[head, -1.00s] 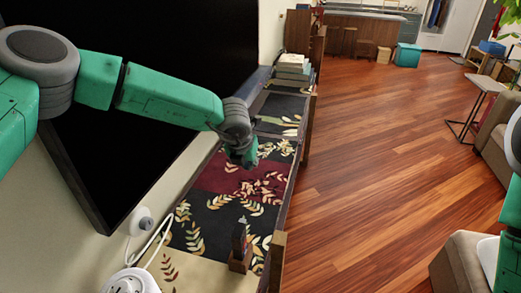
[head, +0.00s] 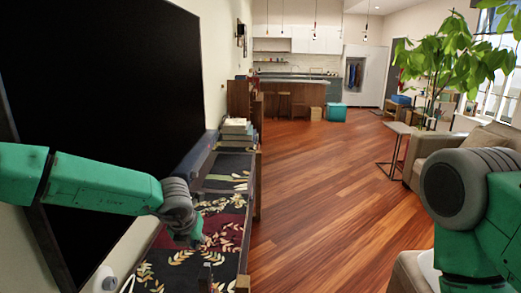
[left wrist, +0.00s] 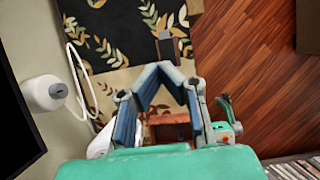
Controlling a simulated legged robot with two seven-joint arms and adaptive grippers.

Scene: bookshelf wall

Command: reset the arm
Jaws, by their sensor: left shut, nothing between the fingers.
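My left arm comes in from the left in the head view, and its left gripper (head: 188,238) hangs over the long low cabinet with a dark patterned cloth (head: 222,228). In the left wrist view the fingers of the left gripper (left wrist: 160,68) meet at their tips, with nothing held between them. A red-brown object (left wrist: 170,128) shows below, framed by the fingers. My right arm shows at the right of the head view; its gripper is out of view.
A large black screen (head: 110,100) stands close by my left arm. A stack of books (head: 237,130) is farther along the cabinet. A small wooden object (left wrist: 172,46) and a white cylinder (left wrist: 45,93) with a cord lie below.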

